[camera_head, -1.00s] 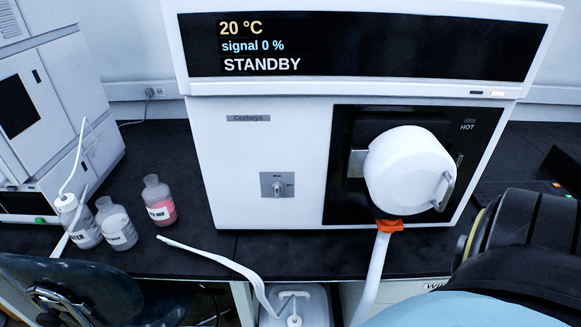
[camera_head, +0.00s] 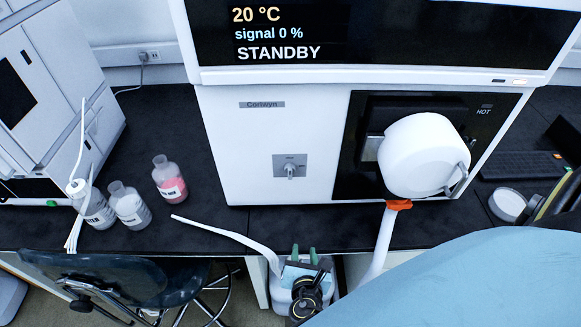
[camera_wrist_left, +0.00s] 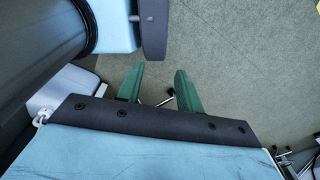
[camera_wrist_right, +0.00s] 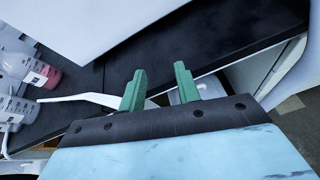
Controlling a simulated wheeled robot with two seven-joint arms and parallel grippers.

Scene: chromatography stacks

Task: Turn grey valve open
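The grey valve (camera_head: 290,168) is a small knob on a square grey plate, on the lower front of the white instrument (camera_head: 240,140). My right gripper (camera_head: 304,254) is below the valve in the head view, in front of the bench edge and apart from the valve. Its green fingers also show in the right wrist view (camera_wrist_right: 160,88), open with nothing between them. The valve is not seen there. My left gripper (camera_wrist_left: 158,88) is open and empty over the floor in the left wrist view. It does not show in the head view.
A white round detector housing (camera_head: 420,155) juts out right of the valve. Several bottles, one pink (camera_head: 168,180), stand at left. A dark chair (camera_head: 130,280) is below. The bench before the valve is clear.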

